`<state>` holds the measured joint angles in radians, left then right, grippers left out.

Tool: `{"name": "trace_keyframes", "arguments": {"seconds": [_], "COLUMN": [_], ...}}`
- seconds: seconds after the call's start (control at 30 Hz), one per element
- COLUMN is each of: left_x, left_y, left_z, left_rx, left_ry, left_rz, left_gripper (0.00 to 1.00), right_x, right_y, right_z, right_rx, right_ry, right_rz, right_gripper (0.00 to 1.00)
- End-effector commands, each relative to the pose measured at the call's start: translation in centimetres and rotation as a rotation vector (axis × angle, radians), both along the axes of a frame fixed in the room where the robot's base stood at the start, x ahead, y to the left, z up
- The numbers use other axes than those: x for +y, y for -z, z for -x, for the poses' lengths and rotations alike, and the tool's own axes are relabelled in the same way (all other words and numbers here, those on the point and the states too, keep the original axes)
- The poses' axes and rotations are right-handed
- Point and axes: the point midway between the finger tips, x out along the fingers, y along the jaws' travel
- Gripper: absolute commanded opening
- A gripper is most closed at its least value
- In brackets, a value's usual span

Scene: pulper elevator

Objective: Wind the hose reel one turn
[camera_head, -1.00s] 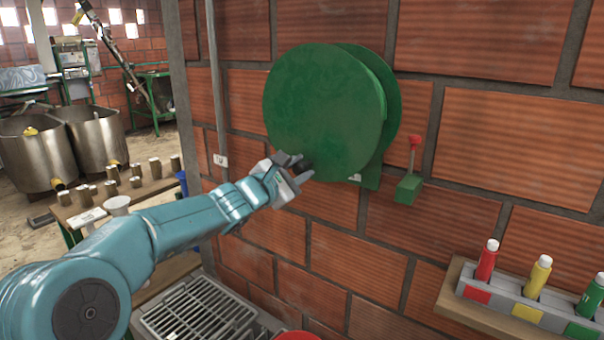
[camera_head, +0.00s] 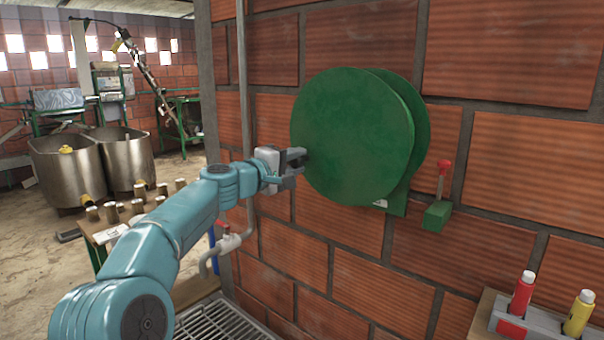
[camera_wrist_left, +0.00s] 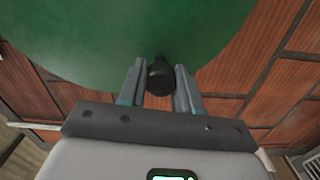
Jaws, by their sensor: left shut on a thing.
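The green hose reel (camera_head: 352,135) is mounted on the brick wall, its round disc facing me. My left gripper (camera_head: 298,162) is at the left edge of the disc. In the left wrist view the left gripper (camera_wrist_left: 160,85) is shut on the reel's black crank knob (camera_wrist_left: 160,77), which stands out from the green disc (camera_wrist_left: 120,30) between the two fingers. In the head view the knob is hidden by the fingers. My right gripper is in neither view.
A green box with a red-topped lever (camera_head: 437,214) is on the wall right of the reel. A rack (camera_head: 530,328) with red and yellow bottles is at the lower right. A metal grate (camera_head: 222,322) lies below.

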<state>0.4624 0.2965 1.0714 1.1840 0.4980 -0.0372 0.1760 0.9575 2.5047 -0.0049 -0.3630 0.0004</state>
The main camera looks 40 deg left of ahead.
Motion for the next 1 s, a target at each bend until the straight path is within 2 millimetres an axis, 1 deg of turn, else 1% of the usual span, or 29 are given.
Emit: {"name": "trace_keyframes", "arguments": {"seconds": [0.03,0.2,0.5,0.7,1.0], "left_x": [0.5,1.1,1.5,1.5,1.4], "left_y": [-0.6,-2.3,-4.6,-5.6,-6.1], "left_z": [0.1,0.1,0.1,0.1,0.1], "left_rx": [-0.002,-0.001,0.000,-0.001,0.000], "left_ry": [-0.006,-0.006,-0.004,-0.004,-0.003], "left_rz": [-0.047,-0.199,-0.415,-0.500,-0.550], "left_gripper": [0.00,0.00,0.00,0.00,0.00], "right_x": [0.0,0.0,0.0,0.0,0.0], "right_y": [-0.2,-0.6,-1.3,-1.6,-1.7], "right_z": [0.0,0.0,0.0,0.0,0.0], "right_rx": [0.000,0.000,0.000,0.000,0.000], "right_ry": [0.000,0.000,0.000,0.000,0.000], "right_rz": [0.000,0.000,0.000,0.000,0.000], "right_gripper": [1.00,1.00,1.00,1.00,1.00]}}
